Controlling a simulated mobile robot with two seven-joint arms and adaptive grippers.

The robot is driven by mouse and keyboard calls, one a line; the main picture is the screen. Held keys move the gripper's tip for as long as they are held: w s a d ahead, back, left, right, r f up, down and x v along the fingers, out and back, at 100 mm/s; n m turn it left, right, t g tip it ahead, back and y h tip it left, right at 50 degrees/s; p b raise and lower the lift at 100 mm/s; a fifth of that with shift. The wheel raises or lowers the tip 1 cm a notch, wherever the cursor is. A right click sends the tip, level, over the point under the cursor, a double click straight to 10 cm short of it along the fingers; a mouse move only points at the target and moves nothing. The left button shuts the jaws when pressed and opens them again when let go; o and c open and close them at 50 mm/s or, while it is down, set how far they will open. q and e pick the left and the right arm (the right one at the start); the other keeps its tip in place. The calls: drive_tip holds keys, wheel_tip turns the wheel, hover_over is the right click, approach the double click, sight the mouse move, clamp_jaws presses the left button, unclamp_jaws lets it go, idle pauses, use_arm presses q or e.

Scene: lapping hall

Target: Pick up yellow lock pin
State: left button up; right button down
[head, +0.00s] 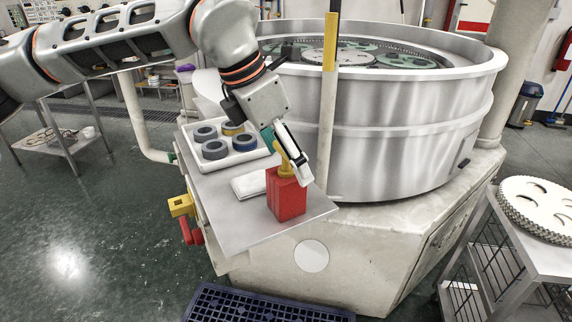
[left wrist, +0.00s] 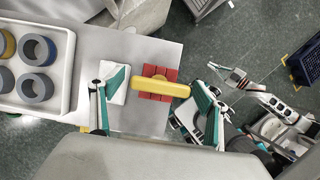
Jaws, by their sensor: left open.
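The yellow lock pin (head: 284,158) stands upright in a red block (head: 287,197) on the metal shelf. From above, in the left wrist view, its yellow bar handle (left wrist: 160,88) lies across the red block (left wrist: 158,72). My left gripper (head: 288,160) is open, with its fingers around the upper pin in the head view. In the left wrist view its green-padded fingers (left wrist: 156,105) stand wide apart either side of the handle, with gaps. Contact cannot be seen. What appears to be my right gripper (left wrist: 234,77) shows small in the left wrist view, apart from the block.
A white tray (head: 202,160) with several rings, grey-blue and yellow, stands behind the block. A white pad (head: 250,185) lies beside the block. The large steel drum (head: 400,130) rises close behind the gripper. A cart with toothed discs (head: 540,208) stands at right.

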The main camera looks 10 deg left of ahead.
use_arm(q)
drive_tip(key=c, duration=1.3)
drive_tip(key=shift+r, duration=0.1)
